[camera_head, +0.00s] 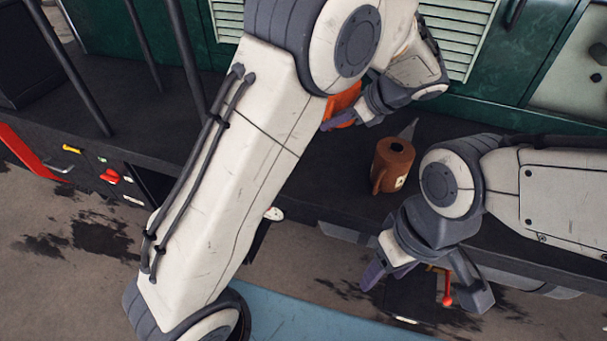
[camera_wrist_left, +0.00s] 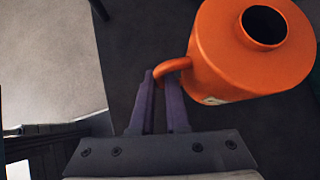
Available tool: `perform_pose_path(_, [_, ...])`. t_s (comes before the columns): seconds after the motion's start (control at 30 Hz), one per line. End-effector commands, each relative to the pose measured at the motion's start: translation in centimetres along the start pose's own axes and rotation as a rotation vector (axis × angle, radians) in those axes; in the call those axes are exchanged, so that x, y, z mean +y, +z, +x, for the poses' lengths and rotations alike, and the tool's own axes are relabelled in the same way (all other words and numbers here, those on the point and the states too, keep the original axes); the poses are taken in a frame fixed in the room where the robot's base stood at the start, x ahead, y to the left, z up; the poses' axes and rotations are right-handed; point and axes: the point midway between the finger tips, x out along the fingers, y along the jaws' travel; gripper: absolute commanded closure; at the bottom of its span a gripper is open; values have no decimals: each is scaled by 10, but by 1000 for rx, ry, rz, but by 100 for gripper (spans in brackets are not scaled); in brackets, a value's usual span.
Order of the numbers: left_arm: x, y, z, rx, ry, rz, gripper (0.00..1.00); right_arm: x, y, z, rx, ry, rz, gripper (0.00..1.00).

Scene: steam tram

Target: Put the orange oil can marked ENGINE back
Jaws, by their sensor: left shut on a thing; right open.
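The orange oil can (camera_head: 344,101) is at the upper middle of the head view, mostly hidden behind my left arm. In the left wrist view the orange can (camera_wrist_left: 235,58) shows its round body, a dark round opening on top and part of a pale label, too edge-on to read. My left gripper (camera_head: 338,122) is shut on the can's handle; its purple fingers (camera_wrist_left: 166,88) pinch it in the left wrist view. I cannot tell whether the can touches the dark deck. My right gripper (camera_head: 422,285) is open and empty at the lower right.
A brown can (camera_head: 391,163) with a pale label and grey spout stands on the dark deck (camera_head: 330,170), between my two grippers. Green panels with louvres (camera_head: 455,35) close off the back. Dark poles (camera_head: 148,45) rise at the left. A red lever (camera_head: 446,292) shows below my right gripper.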

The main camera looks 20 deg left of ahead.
Motion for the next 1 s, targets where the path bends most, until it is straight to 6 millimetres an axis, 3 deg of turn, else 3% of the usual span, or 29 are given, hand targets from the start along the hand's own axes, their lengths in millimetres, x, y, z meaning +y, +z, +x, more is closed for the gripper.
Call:
perform_pose_path(0.03, [0, -12, -7, 1, 7, -16, 100, 1, 1, 17, 0, 0, 0, 41])
perform_pose_path(0.17, [5, -19, -27, -1, 27, -31, 100, 2, 1, 25, 1, 0, 0, 41])
perform_pose_path(0.27, [11, -18, -28, -4, 34, -33, 100, 2, 1, 26, 1, 0, 0, 41])
perform_pose_path(0.7, [73, -7, 58, -5, 38, -34, 100, 2, 1, 28, 1, 0, 0, 41])
perform_pose_path(1.0, [85, -10, 83, -6, 35, -31, 100, 2, 1, 29, 1, 0, 0, 41])
